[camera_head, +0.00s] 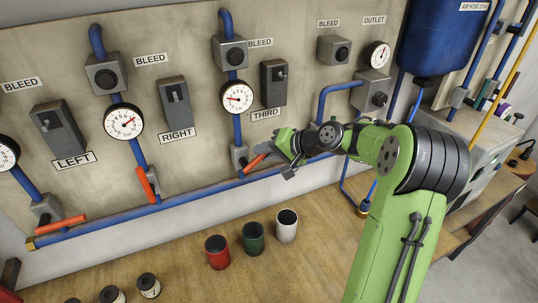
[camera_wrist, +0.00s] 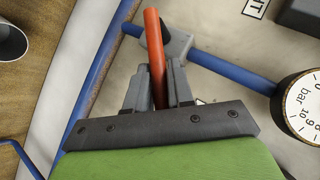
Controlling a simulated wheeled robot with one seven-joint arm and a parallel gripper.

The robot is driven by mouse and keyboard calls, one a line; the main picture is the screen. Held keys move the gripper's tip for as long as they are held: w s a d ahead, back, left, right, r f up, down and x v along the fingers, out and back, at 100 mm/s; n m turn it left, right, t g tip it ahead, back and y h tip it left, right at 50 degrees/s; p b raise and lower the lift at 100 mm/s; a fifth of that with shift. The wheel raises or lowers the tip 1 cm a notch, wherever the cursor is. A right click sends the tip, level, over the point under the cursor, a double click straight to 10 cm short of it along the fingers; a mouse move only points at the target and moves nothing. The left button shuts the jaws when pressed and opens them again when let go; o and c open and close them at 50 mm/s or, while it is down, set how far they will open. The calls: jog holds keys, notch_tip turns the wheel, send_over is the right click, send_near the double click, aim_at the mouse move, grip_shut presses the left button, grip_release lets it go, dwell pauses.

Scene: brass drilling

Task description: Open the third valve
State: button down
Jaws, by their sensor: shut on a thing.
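The third valve is a grey body (camera_head: 238,156) on a blue pipe, below the gauge over the THIRD label (camera_head: 265,114). Its orange-red handle (camera_head: 254,163) slants up to the right, away from the pipe line. My gripper (camera_head: 278,152) is at the handle's right end. In the wrist view the two grey fingers (camera_wrist: 159,76) lie on either side of the red handle (camera_wrist: 153,30) and are shut on it. The handle's far end sticks out beyond the fingers, and its lower part is hidden by the gripper.
The right valve's red handle (camera_head: 146,185) lies along its pipe; the left valve's handle (camera_head: 60,226) lies across its pipe. A blue horizontal pipe (camera_head: 190,201) runs below the valves. Red (camera_head: 217,253), green (camera_head: 253,238) and white (camera_head: 286,226) cups stand on the wooden bench.

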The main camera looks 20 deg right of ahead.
aim_at(247, 166)
jog(key=a+n+h+b, duration=0.1)
jog(key=a+r+n+h+b, duration=0.1)
jog(key=h, duration=0.1)
jog(key=shift+a+r+g+h, duration=0.2)
jog(key=shift+r+g+h, duration=0.1)
jog(key=shift+g, duration=0.1)
jog(key=a+h+b, duration=0.1)
jog(key=n+h+b, duration=0.1)
jog(key=b, duration=0.1)
jog(key=shift+a+r+n+h, duration=0.3)
jog(key=shift+a, duration=0.1)
jog(key=shift+a+r+n+h+b, duration=0.1)
jog(key=shift+a+n+h+b, duration=0.5)
jog(key=shift+h, duration=0.5)
jog(key=c, duration=1.1)
grip_release()
jog(key=shift+r, duration=0.1)
jog(key=v, duration=1.5)
jog(key=shift+s+a+r, duration=0.2)
jog(key=shift+s, duration=0.05)
